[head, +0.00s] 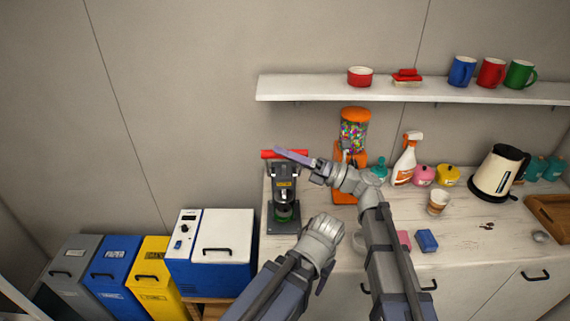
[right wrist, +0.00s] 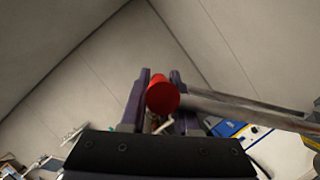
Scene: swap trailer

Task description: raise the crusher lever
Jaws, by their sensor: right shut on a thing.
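The can crusher (head: 284,190) is a dark upright device at the left end of the counter, with green near its base. Its lever has a red handle (head: 269,154) at the top, level with the crusher's upper end. My right gripper (head: 290,155) is at the handle, shut on it. In the right wrist view the red handle (right wrist: 162,97) sits between the two purple fingers, with a grey lever bar (right wrist: 245,106) running off to the right. My left gripper (head: 324,272) hangs low in front of the counter, its fingers mostly hidden.
An orange candy dispenser (head: 354,130) stands just right of the crusher. A white shelf (head: 310,88) with mugs runs above. A spray bottle (head: 405,160), kettle (head: 498,172) and cup (head: 438,202) stand farther right.

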